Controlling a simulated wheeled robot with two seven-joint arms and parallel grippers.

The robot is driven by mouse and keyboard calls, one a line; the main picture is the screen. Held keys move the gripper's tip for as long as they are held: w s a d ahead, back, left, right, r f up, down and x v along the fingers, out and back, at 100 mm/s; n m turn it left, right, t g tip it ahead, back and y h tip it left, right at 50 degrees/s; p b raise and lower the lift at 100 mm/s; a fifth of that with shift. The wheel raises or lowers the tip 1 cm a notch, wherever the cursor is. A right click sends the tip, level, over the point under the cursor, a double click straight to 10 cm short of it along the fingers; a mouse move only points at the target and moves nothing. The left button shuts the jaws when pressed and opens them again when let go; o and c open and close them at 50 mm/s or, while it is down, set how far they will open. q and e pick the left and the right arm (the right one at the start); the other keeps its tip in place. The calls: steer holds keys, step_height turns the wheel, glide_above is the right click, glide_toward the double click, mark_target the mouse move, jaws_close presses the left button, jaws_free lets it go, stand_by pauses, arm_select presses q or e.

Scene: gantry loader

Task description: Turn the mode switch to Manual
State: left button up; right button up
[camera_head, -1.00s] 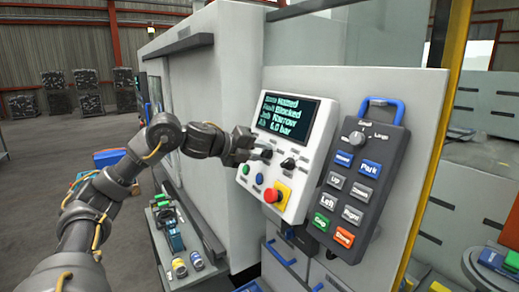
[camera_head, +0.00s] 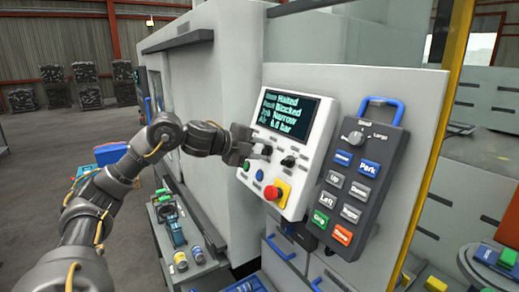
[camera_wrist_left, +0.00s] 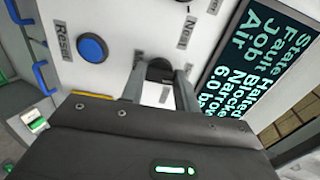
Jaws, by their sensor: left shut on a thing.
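The white control panel (camera_head: 315,147) stands tilted on the machine's front. My left gripper (camera_head: 262,152) is at the panel's left side, below the screen. In the left wrist view its two fingers (camera_wrist_left: 160,88) are shut on a dark round knob (camera_wrist_left: 160,70), which appears to be the mode switch. The fingers hide most of the knob, so I cannot read its setting. The label beside it is partly covered. A second black knob (camera_head: 288,161) sits to its right. My right gripper is not in view.
The screen (camera_head: 287,115) reads Halted, Blocked, Narrow, 6.0 bar. Below are a green button (camera_head: 247,165), a blue button (camera_head: 259,175) and a red emergency button (camera_head: 272,192) on yellow. A grey pendant (camera_head: 352,185) with several buttons hangs to the right.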

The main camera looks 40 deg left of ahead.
arm_select(q)
steer(key=o, duration=1)
steer(key=shift+w, duration=0.1)
steer(key=b+v, duration=0.4)
steer(key=v, duration=0.6)
steer(key=shift+s+a, duration=0.15)
steer(key=shift+s, duration=0.25)
